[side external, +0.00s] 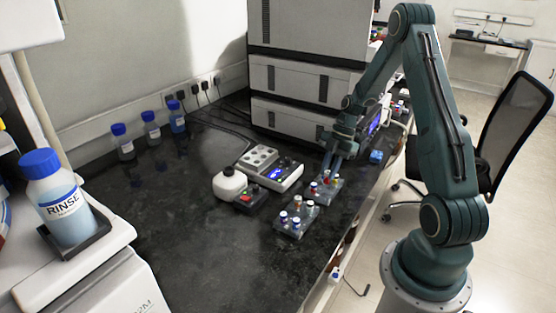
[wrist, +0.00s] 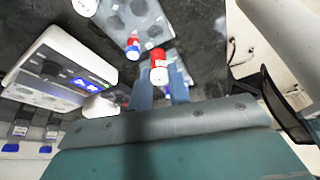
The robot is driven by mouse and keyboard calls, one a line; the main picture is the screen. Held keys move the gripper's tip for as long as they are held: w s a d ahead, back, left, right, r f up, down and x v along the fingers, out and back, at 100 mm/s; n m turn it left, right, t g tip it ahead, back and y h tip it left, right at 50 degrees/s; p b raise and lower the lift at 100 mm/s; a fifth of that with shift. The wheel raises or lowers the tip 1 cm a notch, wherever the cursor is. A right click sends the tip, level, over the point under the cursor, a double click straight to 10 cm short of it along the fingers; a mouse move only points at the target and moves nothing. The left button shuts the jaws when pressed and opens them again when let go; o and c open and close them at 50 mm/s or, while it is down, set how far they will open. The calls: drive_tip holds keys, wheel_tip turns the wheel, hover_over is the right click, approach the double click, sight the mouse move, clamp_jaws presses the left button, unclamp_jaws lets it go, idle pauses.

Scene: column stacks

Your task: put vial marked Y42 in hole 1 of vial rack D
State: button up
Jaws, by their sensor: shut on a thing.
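My gripper (side external: 333,165) points down over the far small vial rack (side external: 331,198) in the side view. In the wrist view my gripper (wrist: 160,88) has its two blue fingers closed around a vial (wrist: 158,70) with a red top and a white part. Its marking is too small to read, so I cannot tell if it is Y42. The far rack holds several vials with red and blue caps. A nearer rack (side external: 290,231) holds several more vials. The rack letters and hole numbers are not legible.
Several blue-capped bottles (side external: 152,128) stand along the wall. A large grey instrument (side external: 290,80) is behind. The dark bench (side external: 190,240) is clear at front left.

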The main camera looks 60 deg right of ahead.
sight(327, 183)
drive_tip(key=shift+f, duration=0.15)
drive_tip(key=shift+f, duration=1.8)
drive_tip(key=shift+f, duration=1.1)
idle(1.6)
drive_tip(key=o, duration=1.2)
drive_tip(key=shift+o, duration=0.2)
drive_tip(key=shift+w, duration=0.1)
drive_tip(key=shift+r, duration=0.2)
drive_tip(key=shift+r, duration=2.8)
drive_tip(key=shift+a+r, duration=0.1)
